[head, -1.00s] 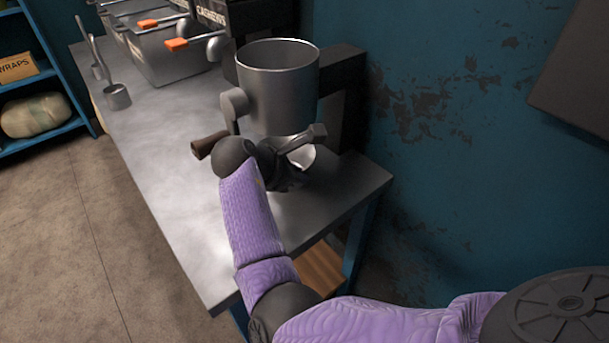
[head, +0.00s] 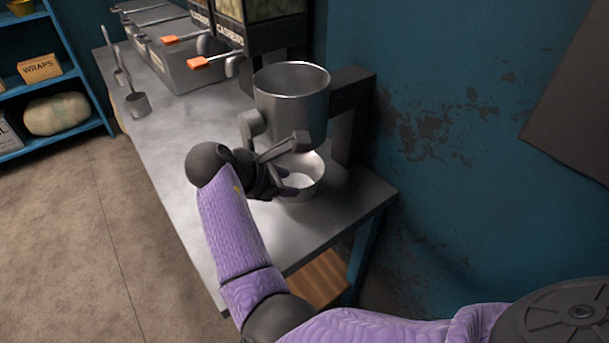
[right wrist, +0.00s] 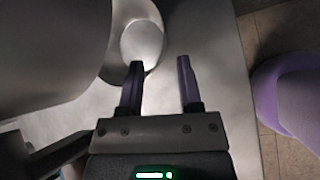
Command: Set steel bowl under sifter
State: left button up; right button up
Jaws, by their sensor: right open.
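The steel bowl (head: 303,177) stands upright on the metal counter, under the grey cylindrical sifter (head: 291,105). The sifter's body hides part of its far rim. My right gripper (head: 281,186) is at the bowl's left side, close to its rim. In the right wrist view the bowl (right wrist: 142,40) lies beyond the fingertips. There my right gripper (right wrist: 161,68) is open, with the left finger overlapping the bowl's near edge and nothing between the fingers. Whether a finger touches the bowl, I cannot tell. My left gripper is not in view.
The counter (head: 190,150) is clear left of the sifter. Bins with orange-handled parts (head: 199,62) line the back. The blue wall (head: 450,150) is close on the right.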

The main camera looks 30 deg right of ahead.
jog(key=p+v, duration=0.1)
jog(key=v, duration=0.3)
jog(key=shift+a+r, duration=0.1)
jog(key=shift+a, duration=0.05)
dwell(1.1)
